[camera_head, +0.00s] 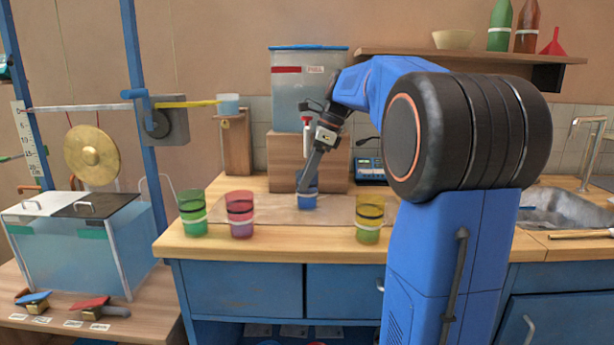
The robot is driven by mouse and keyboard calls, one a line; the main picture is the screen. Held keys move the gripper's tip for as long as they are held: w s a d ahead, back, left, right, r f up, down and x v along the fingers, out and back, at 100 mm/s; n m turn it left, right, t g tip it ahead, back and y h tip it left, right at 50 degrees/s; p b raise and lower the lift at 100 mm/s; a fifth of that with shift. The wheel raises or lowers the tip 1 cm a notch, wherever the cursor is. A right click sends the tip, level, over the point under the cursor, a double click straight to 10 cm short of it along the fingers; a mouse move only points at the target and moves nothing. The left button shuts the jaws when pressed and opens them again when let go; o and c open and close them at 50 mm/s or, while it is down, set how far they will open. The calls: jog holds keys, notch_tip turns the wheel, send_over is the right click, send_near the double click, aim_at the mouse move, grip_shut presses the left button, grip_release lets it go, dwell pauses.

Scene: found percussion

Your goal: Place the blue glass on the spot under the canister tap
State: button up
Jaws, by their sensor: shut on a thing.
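The blue glass (307,202) stands upright, low over or on the pale mat (270,211) on the wooden counter, in front of the wooden block (282,160). My gripper (306,186) reaches down from above and is shut on the glass at its upper part. The canister (285,85), with a blue lid and a red band, stands on the block. Its tap (306,122), red and white, is above the glass, partly beside my wrist. I cannot tell whether the glass's base touches the mat. The spot under the tap is not visible.
A green glass (193,217) and a red-pink glass (239,218) stand to the left, a yellow one (369,223) to the right, near the counter's front edge. A blue device (370,171) sits behind. My arm hides part of the counter and the sink's left side.

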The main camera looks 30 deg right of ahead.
jog(key=o, duration=1.6)
jog(key=shift+f, duration=0.1)
jog(key=shift+c, duration=0.2)
jog(key=v, duration=1.2)
